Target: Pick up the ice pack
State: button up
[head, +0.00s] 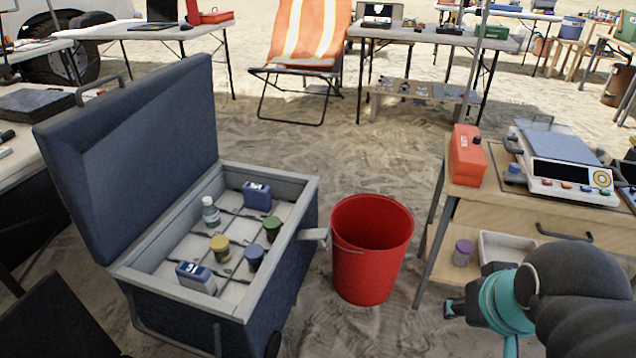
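An open dark blue cooler (215,308) stands on the sand at the centre left, with its lid tilted up on the left. Inside are two blue block-shaped items that look like ice packs. One ice pack (257,196) is at the back, and the other, with a whitish side (196,277), is at the front.
Several small bottles and jars, such as a yellow-topped jar (220,247), stand between the blue blocks. A red bucket (372,250) stands right of the cooler. A wooden table (520,215) with a scale (562,165) is at the right. Sand lies open behind the bucket.

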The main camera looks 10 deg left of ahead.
aim_at(256, 196)
jog(key=z, duration=0.35)
jog(key=i, duration=0.6)
jog(key=u, duration=0.55)
jog(key=i, duration=0.75)
jog(key=u, duration=0.8)
